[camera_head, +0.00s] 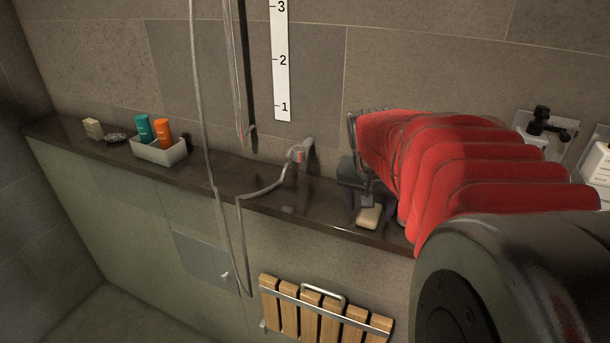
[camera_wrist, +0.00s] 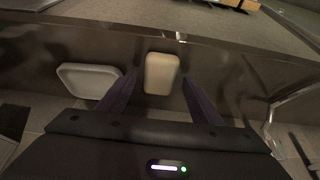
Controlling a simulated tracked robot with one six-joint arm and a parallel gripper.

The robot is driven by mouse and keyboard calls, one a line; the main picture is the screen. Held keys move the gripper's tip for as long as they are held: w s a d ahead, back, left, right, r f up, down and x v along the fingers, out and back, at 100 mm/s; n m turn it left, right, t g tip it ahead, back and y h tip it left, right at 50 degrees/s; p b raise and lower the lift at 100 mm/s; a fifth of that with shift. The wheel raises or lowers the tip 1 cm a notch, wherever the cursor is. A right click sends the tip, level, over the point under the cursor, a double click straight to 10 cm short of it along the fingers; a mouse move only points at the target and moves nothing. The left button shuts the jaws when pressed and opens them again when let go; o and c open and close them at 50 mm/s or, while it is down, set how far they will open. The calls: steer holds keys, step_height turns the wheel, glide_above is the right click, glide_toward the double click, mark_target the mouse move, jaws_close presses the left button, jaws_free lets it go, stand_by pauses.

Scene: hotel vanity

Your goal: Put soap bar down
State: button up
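A cream soap bar (camera_head: 368,216) lies near the front edge of the dark ledge (camera_head: 290,200), just below my gripper (camera_head: 367,196). In the wrist view the soap bar (camera_wrist: 161,73) sits between the tips of my two dark fingers (camera_wrist: 160,82), with a gap on each side. My gripper is open and does not appear to touch the bar. In the head view my red-sleeved arm hides the ledge behind and to the right of my gripper.
A pale shallow dish (camera_wrist: 90,80) lies left of the fingers in the wrist view. A white tray (camera_head: 160,152) with teal and orange bottles, a dark dish (camera_head: 115,137) and another block-shaped bar (camera_head: 93,129) stand far left. A shower hose (camera_head: 240,235) hangs over the ledge; a slatted seat (camera_head: 325,315) is below.

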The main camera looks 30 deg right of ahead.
mark_target(369, 212)
steer(key=c, duration=1.2)
steer(key=shift+r, duration=0.15)
step_height(369, 212, up, 10)
steer(key=shift+f, duration=0.1)
stand_by(0.4)
